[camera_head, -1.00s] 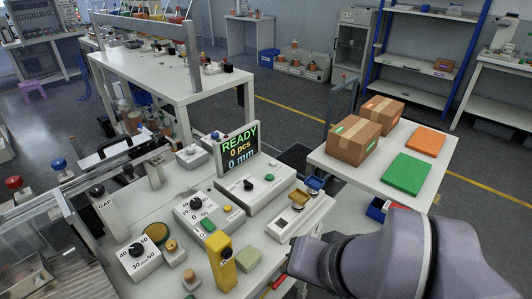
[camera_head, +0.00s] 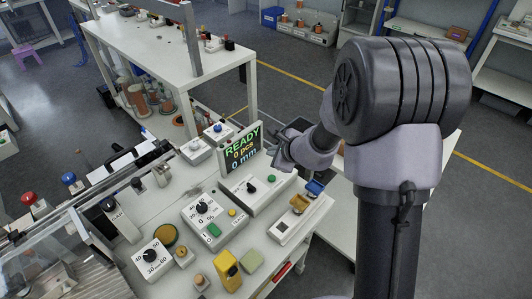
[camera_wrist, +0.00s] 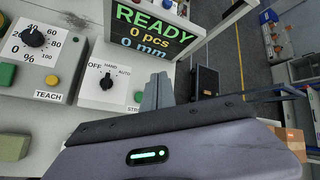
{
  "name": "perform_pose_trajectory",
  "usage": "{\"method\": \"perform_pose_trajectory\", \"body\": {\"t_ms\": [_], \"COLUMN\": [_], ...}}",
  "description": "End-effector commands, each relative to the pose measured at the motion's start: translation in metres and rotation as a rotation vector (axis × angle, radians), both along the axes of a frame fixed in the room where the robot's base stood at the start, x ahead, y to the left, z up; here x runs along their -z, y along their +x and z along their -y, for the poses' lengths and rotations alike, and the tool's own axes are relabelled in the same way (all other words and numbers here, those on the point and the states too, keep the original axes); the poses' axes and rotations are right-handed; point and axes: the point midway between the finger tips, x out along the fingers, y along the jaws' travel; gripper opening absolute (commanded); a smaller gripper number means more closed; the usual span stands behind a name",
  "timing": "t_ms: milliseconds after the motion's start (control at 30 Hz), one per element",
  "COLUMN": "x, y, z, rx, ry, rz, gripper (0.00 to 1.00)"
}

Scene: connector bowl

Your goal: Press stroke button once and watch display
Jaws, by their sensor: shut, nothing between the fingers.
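The display (camera_head: 241,153) reads READY, 0 pcs and 0 mm; it also shows in the wrist view (camera_wrist: 150,27). In front of it is a white control box (camera_head: 256,196) with a black OFF/HAND/AUTO knob (camera_wrist: 106,81) and a green button (camera_head: 272,178). A label starting "STR" shows at its lower right in the wrist view, cut off by my gripper. My gripper (camera_wrist: 157,90) has its fingers together and empty, over the right part of this box. In the head view my gripper (camera_head: 277,158) is just right of the display.
Yellow and blue parts sit on a white base (camera_head: 293,220) to the right. A yellow device (camera_head: 228,268) stands at the front. A side table lies partly behind my arm.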

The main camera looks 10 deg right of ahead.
Motion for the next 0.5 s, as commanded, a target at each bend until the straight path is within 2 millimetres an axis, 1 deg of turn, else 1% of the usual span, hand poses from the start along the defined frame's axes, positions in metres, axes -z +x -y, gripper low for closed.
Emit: {"method": "perform_pose_trajectory", "body": {"t_ms": [100,400,500], "x": [0.007,0.009,0.017], "y": [0.002,0.001,0.001], "z": [0.005,0.005,0.005], "rx": [0.032,0.033,0.033], "ry": [0.009,0.010,0.010], "rz": [-0.016,-0.015,-0.016], "gripper": [0.00,0.00,0.00]}}
